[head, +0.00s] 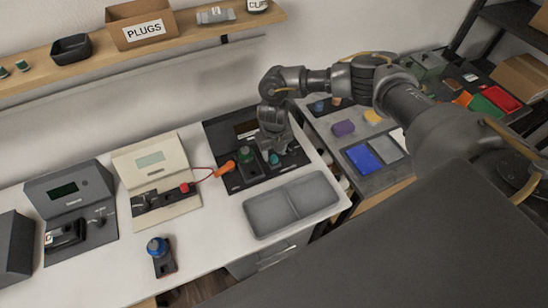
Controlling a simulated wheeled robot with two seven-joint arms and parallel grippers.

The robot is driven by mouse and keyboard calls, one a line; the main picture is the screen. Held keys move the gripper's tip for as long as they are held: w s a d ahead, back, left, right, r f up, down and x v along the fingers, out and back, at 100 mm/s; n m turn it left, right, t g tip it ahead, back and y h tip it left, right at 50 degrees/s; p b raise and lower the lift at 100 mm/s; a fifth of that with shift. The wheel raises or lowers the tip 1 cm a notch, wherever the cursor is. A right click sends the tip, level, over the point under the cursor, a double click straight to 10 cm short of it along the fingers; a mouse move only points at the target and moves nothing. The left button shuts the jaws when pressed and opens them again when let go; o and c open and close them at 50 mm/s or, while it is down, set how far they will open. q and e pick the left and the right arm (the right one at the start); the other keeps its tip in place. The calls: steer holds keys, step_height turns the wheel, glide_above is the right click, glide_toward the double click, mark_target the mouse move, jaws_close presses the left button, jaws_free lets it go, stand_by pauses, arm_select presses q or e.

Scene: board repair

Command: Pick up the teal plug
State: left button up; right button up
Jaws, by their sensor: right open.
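The teal plug (274,159) is a small teal piece on the dark board unit (235,182) at the back of the white bench. My right gripper (273,148) points down just above and behind it. Its jaws are open, and the plug shows at their lower end. I cannot tell whether the fingers touch it or stand around it. My left gripper is out of view.
A grey two-part tray (268,232) lies in front of the board. A green-topped piece (246,155) and an orange one (227,167) are to the plug's left. A cream unit (150,158) stands further left. A shelf (200,35) runs above.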

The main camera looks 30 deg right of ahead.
mark_target(274, 160)
steer(key=shift+f, duration=1.4)
steer(key=shift+c, duration=0.5)
jaws_close()
steer(key=shift+r, duration=0.1)
